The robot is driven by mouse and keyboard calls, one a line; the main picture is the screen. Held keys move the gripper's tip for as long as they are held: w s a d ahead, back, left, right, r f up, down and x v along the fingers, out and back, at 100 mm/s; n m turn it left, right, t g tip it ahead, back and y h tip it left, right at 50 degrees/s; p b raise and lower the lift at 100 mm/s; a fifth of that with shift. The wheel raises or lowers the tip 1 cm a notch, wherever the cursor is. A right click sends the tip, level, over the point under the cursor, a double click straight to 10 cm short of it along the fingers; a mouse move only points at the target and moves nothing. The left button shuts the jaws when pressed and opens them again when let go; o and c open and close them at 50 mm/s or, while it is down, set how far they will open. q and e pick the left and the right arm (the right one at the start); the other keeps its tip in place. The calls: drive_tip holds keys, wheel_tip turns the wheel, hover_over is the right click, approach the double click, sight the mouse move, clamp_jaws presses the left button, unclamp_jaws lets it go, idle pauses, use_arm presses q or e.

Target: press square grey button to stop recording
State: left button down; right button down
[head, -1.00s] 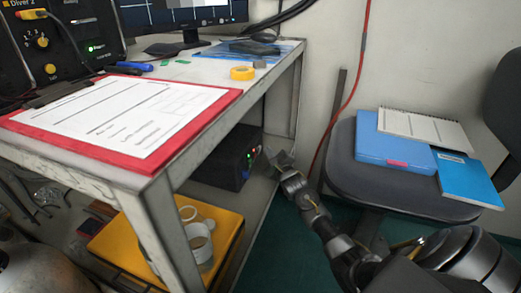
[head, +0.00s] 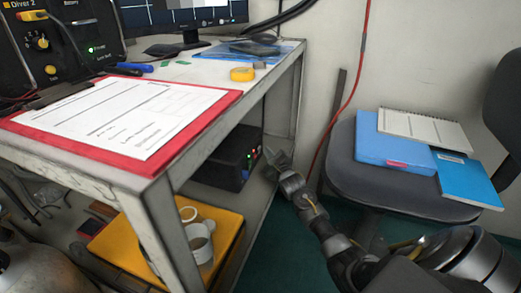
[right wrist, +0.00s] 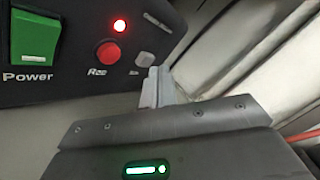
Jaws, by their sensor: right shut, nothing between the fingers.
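The recorder is a black box (head: 232,160) on the lower shelf under the table, with small red and green lights on its front. In the right wrist view its front panel (right wrist: 75,75) carries a green Power switch (right wrist: 35,38), a round red Rec button (right wrist: 108,53) below a lit red lamp (right wrist: 120,25), and a small square grey button (right wrist: 145,59) to the right. My right gripper (head: 277,160) is beside the box front. In the right wrist view its shut, empty fingertips (right wrist: 158,75) are just below and right of the grey button. Contact cannot be told. My left gripper is out of view.
The table's metal leg (head: 172,235) and edge stand left of my right arm. A chair (head: 375,185) with folders is at the right. A yellow tray (head: 125,245) with tape rolls sits on the lower shelf. A red-edged clipboard (head: 225,105) lies on the table.

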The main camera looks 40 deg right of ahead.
drive_tip(key=shift+w+a, duration=0.3)
drive_tip(key=shift+w, duration=0.15)
idle(0.7)
idle(0.4)
drive_tip(key=shift+s+d+r+p, duration=0.1)
drive_tip(key=shift+s+d+p, duration=0.15)
drive_tip(key=shift+p, duration=0.2)
drive_tip(key=shift+s+d, duration=0.2)
drive_tip(key=shift+s, duration=0.2)
drive_tip(key=shift+s+d+p, duration=0.1)
drive_tip(key=shift+p, duration=0.25)
